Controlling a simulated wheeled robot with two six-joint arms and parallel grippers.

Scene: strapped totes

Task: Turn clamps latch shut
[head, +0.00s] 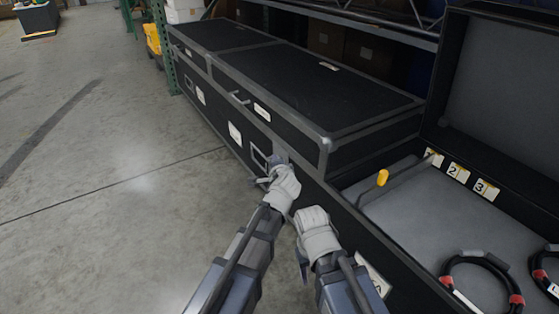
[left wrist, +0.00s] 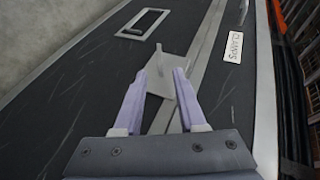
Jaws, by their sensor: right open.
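The black clamps case (head: 310,75) has grey metal edging and its lid lies closed. Its white label reads CLAMPS in the left wrist view (left wrist: 232,46). The latch (left wrist: 160,78) is a grey plate with a raised fin, on the seam between lid and body. My left gripper (left wrist: 162,72) is open, its two purple fingers on either side of the fin; I cannot tell whether they touch it. In the head view my left gripper (head: 277,160) is at the case front, hiding the latch. My right gripper (head: 303,265) is open and empty, lower down beside the case front.
A recessed handle (left wrist: 145,22) is on the case front near the latch. Shelving stands behind. The concrete floor (head: 110,180) at left is clear.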

